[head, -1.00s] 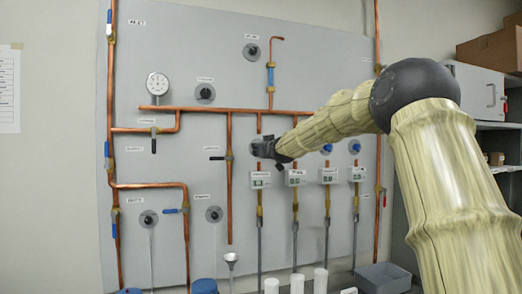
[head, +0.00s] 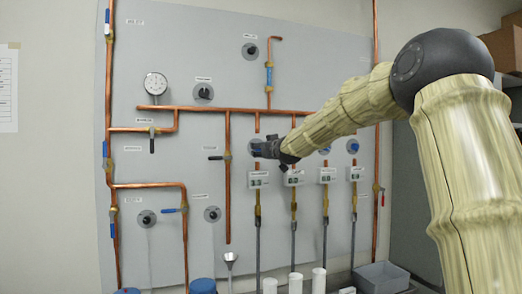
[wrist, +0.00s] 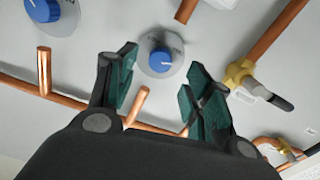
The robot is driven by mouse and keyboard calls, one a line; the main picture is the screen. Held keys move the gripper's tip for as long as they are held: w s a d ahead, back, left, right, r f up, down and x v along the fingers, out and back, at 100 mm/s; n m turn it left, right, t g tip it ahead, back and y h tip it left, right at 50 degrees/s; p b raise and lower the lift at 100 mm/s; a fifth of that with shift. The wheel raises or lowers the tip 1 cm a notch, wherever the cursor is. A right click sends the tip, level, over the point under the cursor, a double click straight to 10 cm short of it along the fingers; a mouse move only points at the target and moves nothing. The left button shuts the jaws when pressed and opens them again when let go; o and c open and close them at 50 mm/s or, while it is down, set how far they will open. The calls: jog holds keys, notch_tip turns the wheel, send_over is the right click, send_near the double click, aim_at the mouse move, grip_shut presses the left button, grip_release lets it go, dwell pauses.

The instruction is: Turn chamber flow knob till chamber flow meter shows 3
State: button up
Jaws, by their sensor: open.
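In the wrist view, a blue knob (wrist: 160,60) on a round grey dial lies ahead, between and just beyond my open, empty fingers (wrist: 161,88). A gap shows on both sides of the knob. In the head view, my gripper (head: 262,148) is at the leftmost of a row of round dials, and hides most of that dial (head: 252,144) and its knob. White meter boxes stand below the row, with the leftmost box (head: 258,180) under my gripper. Their labels and readings are too small to read, so I cannot tell which is the chamber flow meter.
Copper pipes (head: 210,109) run across the grey panel. A second blue knob (wrist: 43,8) is at upper left in the wrist view, and a brass valve with a black handle (wrist: 265,90) is at right. A grey bin (head: 380,277) and white cylinders (head: 319,280) stand below.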

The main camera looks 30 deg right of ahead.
jog(key=v, duration=0.7)
jog(key=shift+s+f, duration=0.15)
dwell(0.4)
